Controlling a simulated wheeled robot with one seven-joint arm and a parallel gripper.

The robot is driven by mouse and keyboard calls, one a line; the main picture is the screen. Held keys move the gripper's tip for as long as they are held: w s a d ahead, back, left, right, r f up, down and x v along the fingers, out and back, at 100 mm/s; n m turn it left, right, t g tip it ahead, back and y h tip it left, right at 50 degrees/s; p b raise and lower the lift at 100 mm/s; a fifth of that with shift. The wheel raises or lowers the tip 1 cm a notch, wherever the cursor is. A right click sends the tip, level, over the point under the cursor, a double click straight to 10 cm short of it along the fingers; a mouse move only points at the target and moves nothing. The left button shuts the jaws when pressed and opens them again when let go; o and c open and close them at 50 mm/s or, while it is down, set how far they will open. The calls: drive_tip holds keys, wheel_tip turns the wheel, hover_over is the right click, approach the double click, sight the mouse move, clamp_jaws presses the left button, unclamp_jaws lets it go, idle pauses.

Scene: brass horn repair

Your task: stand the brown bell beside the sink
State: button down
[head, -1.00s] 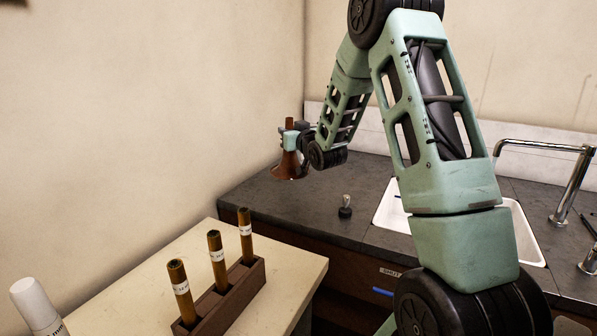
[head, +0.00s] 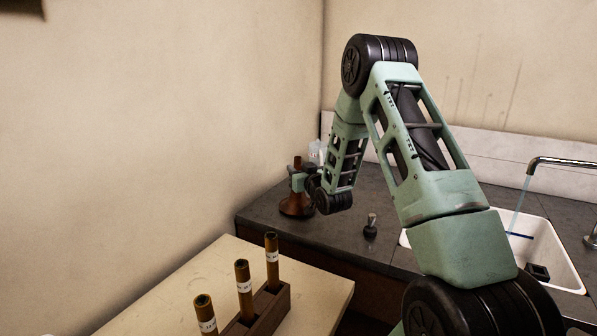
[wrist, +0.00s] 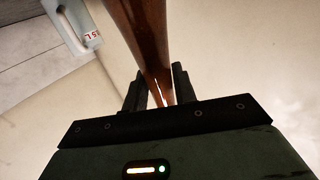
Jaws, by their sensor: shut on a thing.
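The brown bell (head: 296,207) is upright, flared end down, at the back left of the dark counter (head: 262,217). My gripper (head: 299,181) is shut on its narrow neck. In the wrist view the brown stem (wrist: 146,45) runs between the two dark fingers (wrist: 156,90). I cannot tell whether the bell's rim touches the counter. The white sink (head: 560,262) is set in the counter to the right, partly hidden by my arm.
A small dark knobbed thing (head: 370,228) stands on the counter left of the sink. A pale bottle (head: 316,152) is behind my gripper. The tap (head: 560,162) runs a thin stream. A brown rack (head: 281,305) of labelled tubes sits on the cream table (head: 325,298) in front.

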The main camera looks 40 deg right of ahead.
drive_tip(key=shift+f, duration=0.45)
drive_tip(key=c, duration=1.1)
unclamp_jaws()
drive_tip(key=b+v, duration=0.3)
drive_tip(key=v, duration=0.9)
drive_tip(key=shift+s, duration=0.1)
